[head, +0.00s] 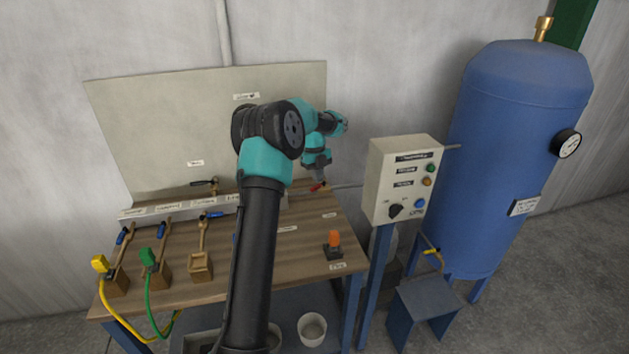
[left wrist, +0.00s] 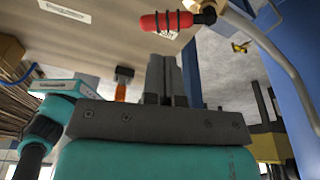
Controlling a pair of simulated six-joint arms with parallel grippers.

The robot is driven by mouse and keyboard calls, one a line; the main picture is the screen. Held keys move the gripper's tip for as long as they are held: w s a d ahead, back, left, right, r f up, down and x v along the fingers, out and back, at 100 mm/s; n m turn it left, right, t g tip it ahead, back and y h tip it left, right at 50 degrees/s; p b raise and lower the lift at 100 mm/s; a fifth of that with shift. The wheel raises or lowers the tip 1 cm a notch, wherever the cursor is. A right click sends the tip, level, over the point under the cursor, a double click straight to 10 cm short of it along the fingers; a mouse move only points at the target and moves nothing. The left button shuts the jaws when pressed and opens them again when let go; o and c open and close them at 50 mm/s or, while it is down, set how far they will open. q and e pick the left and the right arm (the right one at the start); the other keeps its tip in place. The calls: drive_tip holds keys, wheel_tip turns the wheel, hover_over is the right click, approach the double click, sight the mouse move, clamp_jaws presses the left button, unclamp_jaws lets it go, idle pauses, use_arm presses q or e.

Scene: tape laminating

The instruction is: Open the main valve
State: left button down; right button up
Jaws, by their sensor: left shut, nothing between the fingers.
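The valve with a red handle (head: 319,187) is at the back right of the bench, on a grey pipe. In the left wrist view the red handle (left wrist: 178,21) with dark bands lies across the top, just beyond the fingertips. I cannot read a label that names it the main valve. My left gripper (head: 319,176) points down just above the red handle. Its fingers (left wrist: 165,62) are together and hold nothing. A small gap seems to separate them from the handle, though contact is hard to judge. My right gripper does not show.
Blue-handled valves with yellow (head: 100,264) and green (head: 148,257) connectors stand at the bench's left. An orange connector (head: 334,240) sits at the front right. A control box (head: 385,180) and a blue tank (head: 500,150) stand to the right. The bench's middle is partly hidden by my arm.

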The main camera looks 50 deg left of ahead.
use_arm(q)
wheel_tip(320, 180, up, 10)
drive_tip(key=a, duration=0.2)
drive_tip(key=shift+w+r, duration=0.15)
